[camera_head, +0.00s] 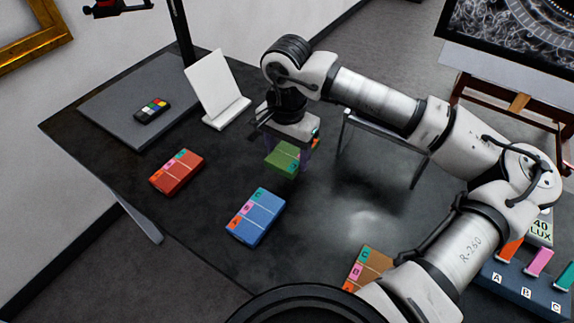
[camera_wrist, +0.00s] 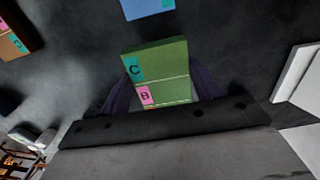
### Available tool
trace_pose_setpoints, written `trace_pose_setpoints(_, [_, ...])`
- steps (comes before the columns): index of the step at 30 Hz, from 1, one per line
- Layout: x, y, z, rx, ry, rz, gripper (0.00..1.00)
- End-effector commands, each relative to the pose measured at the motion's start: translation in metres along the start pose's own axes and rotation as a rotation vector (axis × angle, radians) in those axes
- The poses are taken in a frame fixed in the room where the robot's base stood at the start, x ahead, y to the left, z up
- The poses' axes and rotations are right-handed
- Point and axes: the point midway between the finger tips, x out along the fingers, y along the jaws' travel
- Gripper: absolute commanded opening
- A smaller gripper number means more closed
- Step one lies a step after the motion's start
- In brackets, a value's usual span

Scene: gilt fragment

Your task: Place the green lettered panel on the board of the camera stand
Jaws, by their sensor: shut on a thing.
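The green lettered panel (camera_head: 283,159) is in my gripper (camera_head: 288,160), which is shut on it. In the wrist view the green panel (camera_wrist: 160,75) sits between the two dark fingers, with a teal C tab and a pink B tab showing along its left edge. The head view does not show clearly whether it touches the table. The camera stand has a grey board (camera_head: 118,108) at the back left of the table, with a dark column rising behind it. A small colour checker (camera_head: 152,110) lies on the board.
A white angled plate (camera_head: 217,90) stands between the board and my gripper. A red panel (camera_head: 177,171), a blue panel (camera_head: 255,216) and a brown panel (camera_head: 369,266) lie on the table. A blue rack (camera_head: 525,288) with coloured tabs is at the lower right.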

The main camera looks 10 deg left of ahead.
Motion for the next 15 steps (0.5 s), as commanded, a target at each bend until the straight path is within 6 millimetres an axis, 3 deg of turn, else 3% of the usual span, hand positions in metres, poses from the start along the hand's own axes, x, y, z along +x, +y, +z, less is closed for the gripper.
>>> trace_pose_setpoints(15, [0.062, 0.000, 0.001, -0.001, -0.002, -0.001, 0.39])
